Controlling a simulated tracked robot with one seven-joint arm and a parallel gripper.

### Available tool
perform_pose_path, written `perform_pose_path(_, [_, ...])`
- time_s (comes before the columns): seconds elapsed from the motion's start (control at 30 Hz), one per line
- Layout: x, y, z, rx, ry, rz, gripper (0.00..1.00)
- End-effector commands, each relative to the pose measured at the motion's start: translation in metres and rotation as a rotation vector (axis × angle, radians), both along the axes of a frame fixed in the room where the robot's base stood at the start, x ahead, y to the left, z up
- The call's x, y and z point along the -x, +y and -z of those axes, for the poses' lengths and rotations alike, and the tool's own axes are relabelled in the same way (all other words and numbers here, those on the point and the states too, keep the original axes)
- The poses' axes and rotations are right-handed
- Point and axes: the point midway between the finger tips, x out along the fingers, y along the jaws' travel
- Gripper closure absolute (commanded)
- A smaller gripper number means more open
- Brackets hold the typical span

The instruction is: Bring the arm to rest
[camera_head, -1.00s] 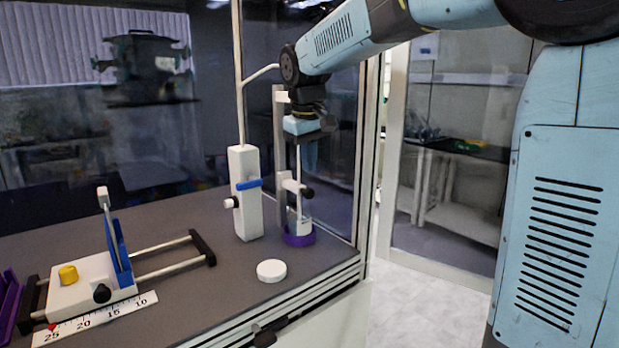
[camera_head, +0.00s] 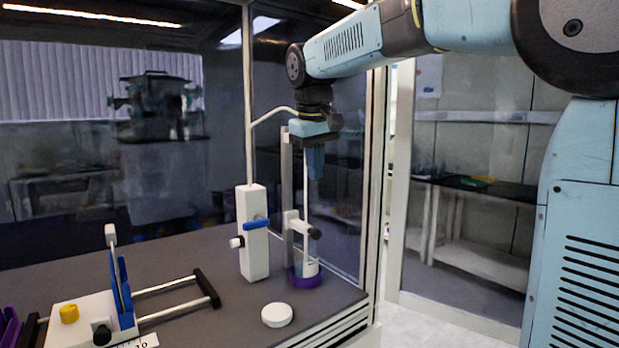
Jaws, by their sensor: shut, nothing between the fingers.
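My gripper (camera_head: 315,160) hangs pointing down at the end of my arm, above the back right part of the bench. It looks shut and empty, though its fingertips are small and dark against the glass. Just below and beside it is a white stand with a thin upright rod and a clamp (camera_head: 291,222). At its foot a small clear vessel with pale contents (camera_head: 308,266) sits in a purple ring base (camera_head: 306,281). I cannot tell whether the gripper touches the rod.
A white column with a blue handle (camera_head: 254,240) and a bent pipe stands left of the gripper. A white round cap (camera_head: 277,315) lies at the front. A white and blue device with rails (camera_head: 95,310) is at left. Glass panels and a frame post (camera_head: 369,180) bound the bench.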

Motion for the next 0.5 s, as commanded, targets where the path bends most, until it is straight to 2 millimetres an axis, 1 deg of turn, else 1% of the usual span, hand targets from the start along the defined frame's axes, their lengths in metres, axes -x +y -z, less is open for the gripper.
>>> perform_pose_path(0.07, [0.006, -0.006, 0.001, -0.003, -0.008, 0.013, 1.0])
perform_pose_path(0.17, [0.023, -0.02, 0.004, -0.01, -0.027, 0.046, 1.0])
perform_pose_path(0.37, [0.07, -0.059, 0.021, -0.042, -0.083, 0.144, 1.0])
perform_pose_path(0.5, [0.105, -0.085, 0.039, -0.07, -0.122, 0.214, 1.0])
